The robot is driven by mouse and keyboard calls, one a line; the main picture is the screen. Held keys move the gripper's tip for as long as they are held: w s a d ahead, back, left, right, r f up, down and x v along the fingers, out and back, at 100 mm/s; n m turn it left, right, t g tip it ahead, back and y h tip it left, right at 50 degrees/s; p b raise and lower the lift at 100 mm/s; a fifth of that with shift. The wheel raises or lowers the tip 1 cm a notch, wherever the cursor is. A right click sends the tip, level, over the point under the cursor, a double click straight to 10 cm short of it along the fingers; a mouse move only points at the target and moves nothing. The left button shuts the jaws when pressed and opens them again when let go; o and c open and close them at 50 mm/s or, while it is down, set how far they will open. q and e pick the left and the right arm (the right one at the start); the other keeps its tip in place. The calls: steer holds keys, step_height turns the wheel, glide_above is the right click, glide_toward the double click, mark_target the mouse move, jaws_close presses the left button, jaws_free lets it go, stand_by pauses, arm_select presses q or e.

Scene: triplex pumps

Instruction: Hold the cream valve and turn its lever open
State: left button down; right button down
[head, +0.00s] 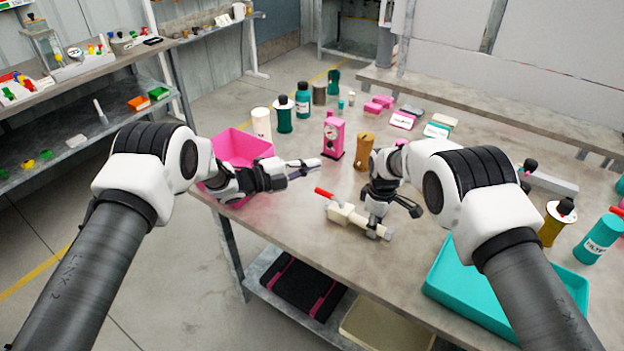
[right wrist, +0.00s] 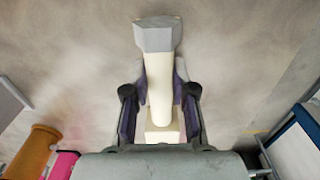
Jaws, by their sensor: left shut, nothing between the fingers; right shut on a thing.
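The cream valve (head: 346,215) lies on the table near its front edge, with a grey end fitting towards the right. Its red lever (head: 324,192) sticks up at its left end and points up and left. My right gripper (head: 376,222) comes down from above and is shut on the cream valve's pipe. In the right wrist view the cream pipe (right wrist: 159,90) runs between the two fingers, with its grey hex end beyond them; the lever is not visible there. My left gripper (head: 312,166) is shut and empty, above the table up and left of the lever, apart from it.
A pink bin (head: 238,146) stands behind my left gripper. A pink pump-like device (head: 333,138) and a brown cylinder (head: 364,152) stand behind the valve. A teal tray (head: 470,290) lies at the front right. The table between lever and left gripper is clear.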

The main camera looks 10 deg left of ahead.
steer(key=c, duration=0.9)
jaws_free()
steer(key=shift+o, duration=0.2)
